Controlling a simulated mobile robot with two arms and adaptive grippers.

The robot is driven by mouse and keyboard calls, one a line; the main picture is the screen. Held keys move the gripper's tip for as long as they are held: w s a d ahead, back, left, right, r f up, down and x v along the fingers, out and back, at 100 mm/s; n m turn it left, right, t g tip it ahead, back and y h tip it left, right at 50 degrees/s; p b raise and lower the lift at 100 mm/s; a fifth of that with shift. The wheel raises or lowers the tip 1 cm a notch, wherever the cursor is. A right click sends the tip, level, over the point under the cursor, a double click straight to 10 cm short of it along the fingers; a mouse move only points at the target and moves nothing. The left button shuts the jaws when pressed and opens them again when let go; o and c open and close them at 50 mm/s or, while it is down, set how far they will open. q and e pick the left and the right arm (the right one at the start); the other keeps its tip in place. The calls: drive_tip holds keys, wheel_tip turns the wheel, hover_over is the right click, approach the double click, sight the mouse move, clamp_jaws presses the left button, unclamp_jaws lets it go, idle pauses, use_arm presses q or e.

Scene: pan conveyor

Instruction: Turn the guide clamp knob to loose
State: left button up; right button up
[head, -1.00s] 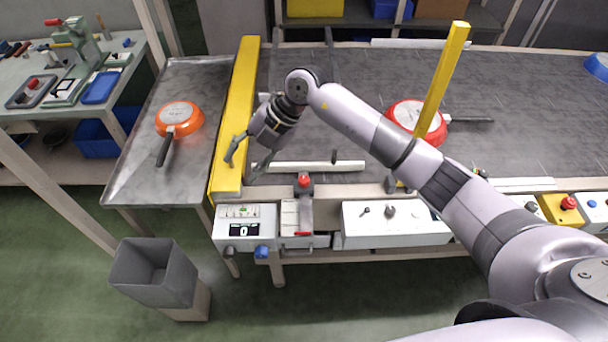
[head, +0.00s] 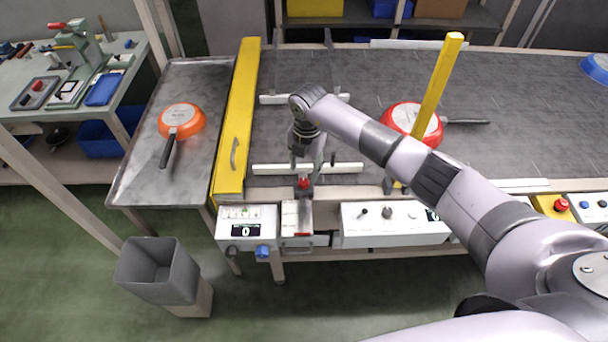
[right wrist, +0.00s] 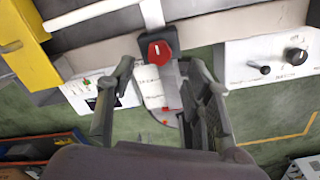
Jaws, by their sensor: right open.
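The guide clamp knob (head: 304,182) is a small red knob on a dark mount at the conveyor's front edge. In the right wrist view the knob (right wrist: 160,50) shows a light pointer mark on its face. A pale plate with small unreadable lettering and red marks (right wrist: 158,90) lies beside it. My right gripper (head: 306,166) points down just above and behind the knob in the head view. Its fingers (right wrist: 160,70) are spread apart with nothing between them, and the knob shows beyond the gap. I cannot tell any contact. My left gripper is not in view.
White guide rails (head: 345,168) lie on the dark belt behind the knob. A yellow beam (head: 237,120) stands left, and a yellow post (head: 437,85) right. Control boxes (head: 246,228) flank the plate.

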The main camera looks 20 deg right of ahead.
sight(304, 181)
wheel_tip(304, 181, down, 6)
drive_tip(key=shift+a+r, duration=0.1)
drive_tip(key=shift+c, duration=0.2)
clamp_jaws()
idle(0.6)
